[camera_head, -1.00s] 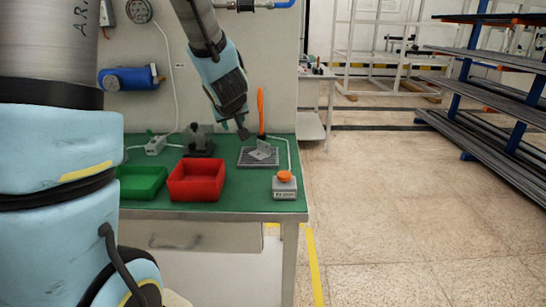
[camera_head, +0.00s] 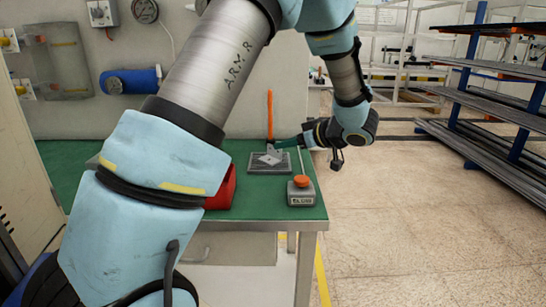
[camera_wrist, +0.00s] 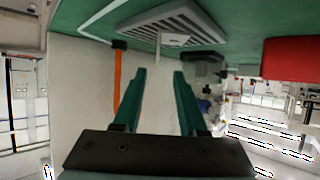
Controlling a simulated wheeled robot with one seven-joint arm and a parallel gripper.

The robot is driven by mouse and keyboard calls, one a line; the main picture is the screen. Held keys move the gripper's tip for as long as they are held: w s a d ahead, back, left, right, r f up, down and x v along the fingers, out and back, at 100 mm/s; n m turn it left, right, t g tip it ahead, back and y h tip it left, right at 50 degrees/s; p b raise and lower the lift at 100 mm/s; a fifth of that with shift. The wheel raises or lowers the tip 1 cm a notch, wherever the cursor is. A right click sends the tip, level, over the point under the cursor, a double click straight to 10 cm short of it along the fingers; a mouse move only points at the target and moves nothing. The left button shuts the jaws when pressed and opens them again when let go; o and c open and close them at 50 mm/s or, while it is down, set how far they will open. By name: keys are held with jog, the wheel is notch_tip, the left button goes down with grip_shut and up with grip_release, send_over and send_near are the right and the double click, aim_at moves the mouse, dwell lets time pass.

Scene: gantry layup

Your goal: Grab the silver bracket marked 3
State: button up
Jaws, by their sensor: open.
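The silver bracket (camera_head: 271,158) is a small angled piece on a grey slatted plate (camera_head: 284,168) on the green bench. No number can be read on it. My gripper (camera_head: 280,144) comes in from the right, level with the back of the plate, its green fingers pointing left just above and behind the bracket. In the wrist view the bench appears upside down along the top.
An orange upright handle (camera_head: 270,112) stands behind the plate. A grey box with an orange knob (camera_head: 301,192) is at the bench's front right. A red bin (camera_head: 222,190) is partly hidden by my arm. Open floor (camera_head: 420,220) lies right of the bench.

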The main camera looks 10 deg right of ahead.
aim_at(270, 154)
jog(key=shift+d+p+x, duration=0.15)
jog(key=shift+p+x, duration=0.1)
jog(key=shift+x, duration=1.3)
jog(key=shift+d+p+x, duration=0.1)
jog(key=shift+p+x, duration=0.1)
jog(key=shift+x, duration=1.35)
jog(key=shift+w+f, duration=0.1)
grip_shut()
